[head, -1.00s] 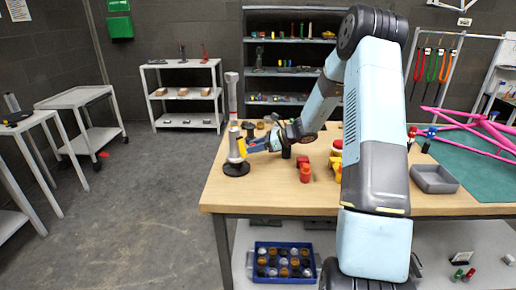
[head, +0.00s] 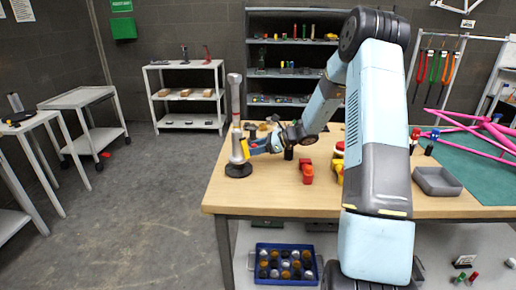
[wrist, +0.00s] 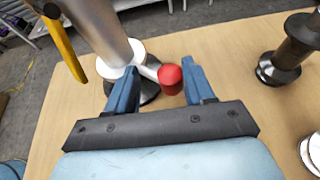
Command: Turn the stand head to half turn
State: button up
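The stand (head: 237,120) is a tall silver post on a round black base, at the left end of the wooden bench. In the wrist view its post (wrist: 98,28) leans across the upper left, with a white collar low down. A short rod with a red knob (wrist: 170,79) sticks out from beside the collar. A yellow lever (wrist: 63,45) shows at the post's left. My gripper (wrist: 162,78) is open, with its blue fingers either side of the rod and the knob close to the right finger. In the head view my gripper (head: 259,147) is beside the post.
Dark spool-like parts (wrist: 288,50) stand right of my gripper. A red part (head: 307,172) and a grey tray (head: 436,181) are on the bench. A blue crate (head: 284,281) sits on the lower shelf. The floor left of the bench is clear.

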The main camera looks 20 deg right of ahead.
jog(key=shift+r, duration=0.55)
jog(key=s+r, duration=1.1)
jog(key=s, duration=0.3)
jog(key=shift+r, duration=0.4)
